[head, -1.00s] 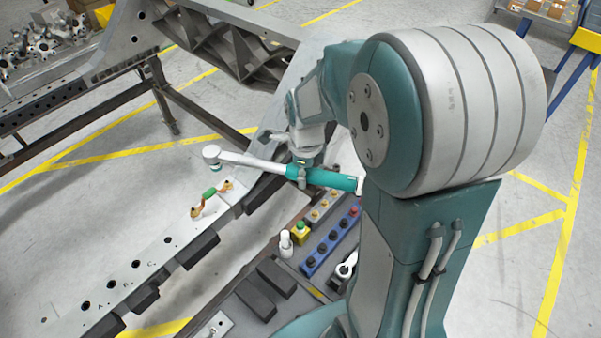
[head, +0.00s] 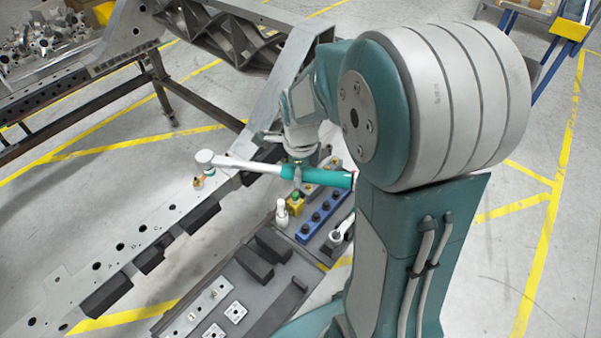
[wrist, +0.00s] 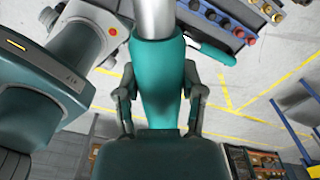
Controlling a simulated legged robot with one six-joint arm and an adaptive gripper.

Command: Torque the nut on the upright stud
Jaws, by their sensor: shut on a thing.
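A torque wrench (head: 250,165) with a grey shaft and a teal grip lies across the gap between the rail and the tool tray. My gripper (head: 299,176) is shut around its teal grip, which also shows between the fingers in the wrist view (wrist: 160,85). The wrench's round white head (head: 205,157) is at the left end, over the grey chassis rail (head: 165,225). A small orange-copper part (head: 198,182) shows just below the head, mostly hidden. The nut and stud cannot be made out; I cannot tell whether the head touches them.
The tool tray (head: 227,278) below holds a blue socket rack (head: 322,217), a white bottle (head: 282,212), a yellow box with a green button (head: 295,204) and black blocks (head: 258,257). A chassis frame (head: 285,80) stands behind. Open floor lies left of the rail.

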